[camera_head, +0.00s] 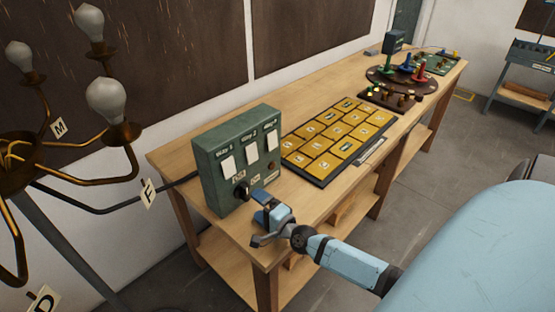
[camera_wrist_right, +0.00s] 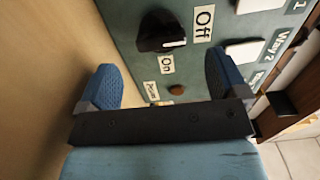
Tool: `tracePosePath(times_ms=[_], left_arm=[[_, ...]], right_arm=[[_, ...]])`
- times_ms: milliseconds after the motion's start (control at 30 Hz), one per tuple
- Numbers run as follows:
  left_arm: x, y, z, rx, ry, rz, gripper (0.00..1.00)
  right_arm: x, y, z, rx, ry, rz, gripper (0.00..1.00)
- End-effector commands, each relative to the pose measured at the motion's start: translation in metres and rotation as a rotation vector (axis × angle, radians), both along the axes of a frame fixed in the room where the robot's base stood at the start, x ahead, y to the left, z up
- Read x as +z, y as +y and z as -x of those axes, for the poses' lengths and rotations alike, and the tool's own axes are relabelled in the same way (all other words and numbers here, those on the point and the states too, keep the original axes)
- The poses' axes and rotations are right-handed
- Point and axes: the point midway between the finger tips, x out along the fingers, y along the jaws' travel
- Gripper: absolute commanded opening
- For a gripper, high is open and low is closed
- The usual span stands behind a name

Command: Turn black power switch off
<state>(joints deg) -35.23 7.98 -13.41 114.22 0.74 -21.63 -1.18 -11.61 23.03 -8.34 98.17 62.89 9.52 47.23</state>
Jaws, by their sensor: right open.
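The black power switch (camera_head: 241,191) is a round knob low on the front of a green control box (camera_head: 207,157) standing on the workbench. In the right wrist view the knob (camera_wrist_right: 158,32) has a white mark, with an "Off" label (camera_wrist_right: 203,22) and an "On" label (camera_wrist_right: 167,64) beside it. I cannot tell for sure which label the mark points to. My right gripper (camera_head: 264,216) is open and empty just in front of the box, apart from the knob. Its two blue fingers (camera_wrist_right: 165,82) are spread below the knob in the wrist view. My left gripper is not in view.
White switches (camera_head: 252,153) sit above the knob. A panel of yellow tiles (camera_head: 330,142) lies right of the box. A round board with coloured pieces (camera_head: 400,80) is farther back. A brass lamp with bulbs (camera_head: 112,100) stands at left.

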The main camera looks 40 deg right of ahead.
Motion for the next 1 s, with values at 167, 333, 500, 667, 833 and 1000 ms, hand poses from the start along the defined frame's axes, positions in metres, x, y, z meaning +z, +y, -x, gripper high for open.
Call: tracePosePath(times_ms=[167, 333, 500, 667, 833, 1000], left_arm=[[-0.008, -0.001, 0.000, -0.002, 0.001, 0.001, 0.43], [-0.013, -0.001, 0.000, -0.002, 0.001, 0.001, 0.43], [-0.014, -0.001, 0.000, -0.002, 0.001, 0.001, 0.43], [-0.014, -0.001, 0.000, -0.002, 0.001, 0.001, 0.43], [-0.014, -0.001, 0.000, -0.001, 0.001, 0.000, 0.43], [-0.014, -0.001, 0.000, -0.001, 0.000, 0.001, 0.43]], right_arm=[[-0.003, -0.003, 0.042, 0.001, 0.004, 0.000, 0.92], [-0.002, -0.006, 0.069, 0.000, 0.001, 0.001, 0.92], [-0.001, -0.006, 0.083, 0.000, 0.001, 0.000, 0.92], [0.000, -0.007, 0.085, 0.000, 0.000, 0.000, 0.92], [0.000, -0.007, 0.085, 0.000, 0.000, 0.000, 0.92], [0.000, -0.007, 0.085, 0.000, 0.000, 0.000, 0.92]])
